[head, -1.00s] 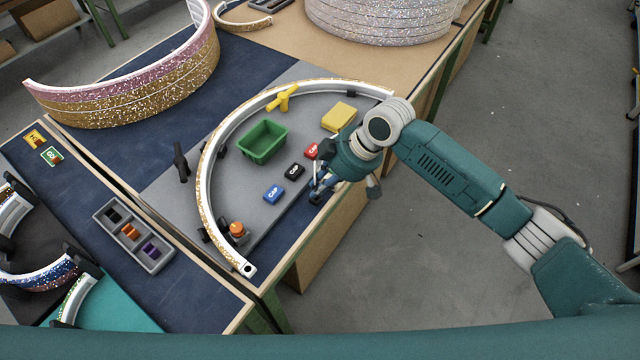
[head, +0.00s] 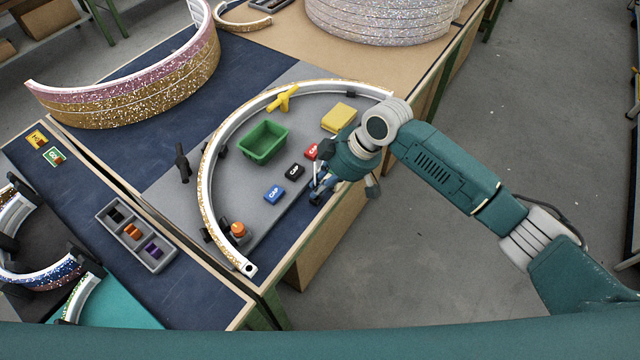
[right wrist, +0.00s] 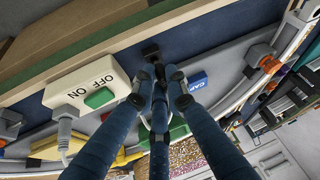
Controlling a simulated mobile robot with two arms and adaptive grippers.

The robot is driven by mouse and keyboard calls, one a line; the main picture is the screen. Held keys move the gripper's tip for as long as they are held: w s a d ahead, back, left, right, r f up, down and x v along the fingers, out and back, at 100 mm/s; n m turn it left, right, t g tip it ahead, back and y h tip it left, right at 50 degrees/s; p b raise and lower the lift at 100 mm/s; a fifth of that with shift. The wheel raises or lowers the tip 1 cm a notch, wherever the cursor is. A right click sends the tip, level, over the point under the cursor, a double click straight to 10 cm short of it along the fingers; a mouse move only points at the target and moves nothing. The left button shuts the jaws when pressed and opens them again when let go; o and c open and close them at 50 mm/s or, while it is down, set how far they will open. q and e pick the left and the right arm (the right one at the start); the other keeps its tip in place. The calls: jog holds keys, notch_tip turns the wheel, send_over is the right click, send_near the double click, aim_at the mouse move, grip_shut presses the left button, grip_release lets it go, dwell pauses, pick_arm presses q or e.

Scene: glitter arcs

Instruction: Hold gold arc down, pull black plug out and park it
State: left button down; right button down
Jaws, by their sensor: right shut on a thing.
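The gold arc (head: 206,190) lies curved on the grey mat in the head view, one end (head: 249,267) near the front table edge, the other at the back right. My right gripper (head: 320,187) is inside the curve by the right table edge. In the right wrist view its fingers (right wrist: 157,80) are closed around a small black piece, which appears to be the black plug (right wrist: 151,52); the fingers hide much of it. Its tip is over the dark blue strip at the table edge, and I cannot tell whether it touches. My left gripper is not in view.
Inside the curve are a green bin (head: 263,142), a yellow block (head: 339,117), and blue (head: 274,194), black (head: 295,170) and red caps. A grey tray (head: 160,265) holds black, orange and purple pieces. An OFF/ON box (right wrist: 85,92) shows in the wrist view.

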jog(key=shift+f, duration=0.45)
dwell(0.8)
jog(key=shift+r+p, duration=0.1)
jog(key=shift+p, duration=0.4)
jog(key=shift+f, duration=0.25)
dwell(0.9)
jog(key=shift+p, duration=0.7)
dwell(0.6)
jog(key=shift+f, duration=0.15)
dwell(0.5)
jog(key=c, duration=1.7)
grip_release()
jog(key=shift+o, duration=0.2)
